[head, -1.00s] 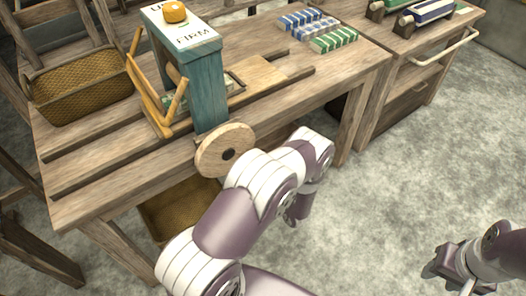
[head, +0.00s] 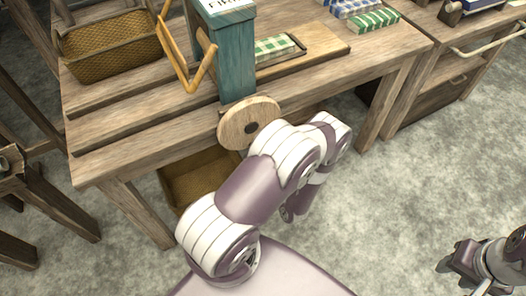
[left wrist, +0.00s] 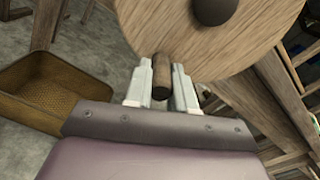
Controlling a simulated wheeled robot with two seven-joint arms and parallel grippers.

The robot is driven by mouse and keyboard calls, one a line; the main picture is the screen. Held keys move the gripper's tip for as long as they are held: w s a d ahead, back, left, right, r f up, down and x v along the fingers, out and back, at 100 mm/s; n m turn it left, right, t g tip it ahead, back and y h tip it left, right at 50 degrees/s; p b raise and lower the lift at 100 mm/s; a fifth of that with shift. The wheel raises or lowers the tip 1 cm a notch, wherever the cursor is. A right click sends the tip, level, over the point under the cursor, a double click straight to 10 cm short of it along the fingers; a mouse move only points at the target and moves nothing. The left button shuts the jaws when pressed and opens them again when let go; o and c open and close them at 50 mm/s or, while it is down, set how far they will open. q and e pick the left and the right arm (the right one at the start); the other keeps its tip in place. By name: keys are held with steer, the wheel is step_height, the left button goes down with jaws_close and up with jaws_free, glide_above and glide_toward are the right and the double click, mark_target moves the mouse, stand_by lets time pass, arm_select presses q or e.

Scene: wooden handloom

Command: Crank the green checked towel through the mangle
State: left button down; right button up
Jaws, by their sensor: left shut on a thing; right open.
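The mangle has a teal upright (head: 236,58) at the table's front edge and a round wooden crank wheel (head: 240,122) on its near side. A green checked towel (head: 272,46) lies flat on a board just right of the upright; its left part is hidden behind the upright. My left arm covers its own gripper in the head view. In the left wrist view my left gripper (left wrist: 162,80) is shut on the wheel's wooden handle (left wrist: 161,70), below the dark hub (left wrist: 214,10). My right gripper (head: 449,262) is open and empty, low over the floor at right.
A yellow wooden frame (head: 172,62) stands out left of the upright. A wicker basket (head: 110,44) is on the table at left, another basket (head: 195,182) below it. Folded checked cloths (head: 375,20) lie at the back. Bare floor (head: 390,200) lies to the right.

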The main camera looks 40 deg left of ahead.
arm_select(q)
steer(key=shift+s+a, duration=0.15)
steer(key=shift+s, duration=0.2)
stand_by(0.3)
steer(key=c, duration=1)
jaws_free()
steer(key=shift+o, duration=0.2)
steer(key=v, duration=1.2)
steer(key=shift+s+d, duration=0.15)
steer(key=shift+d, duration=0.15)
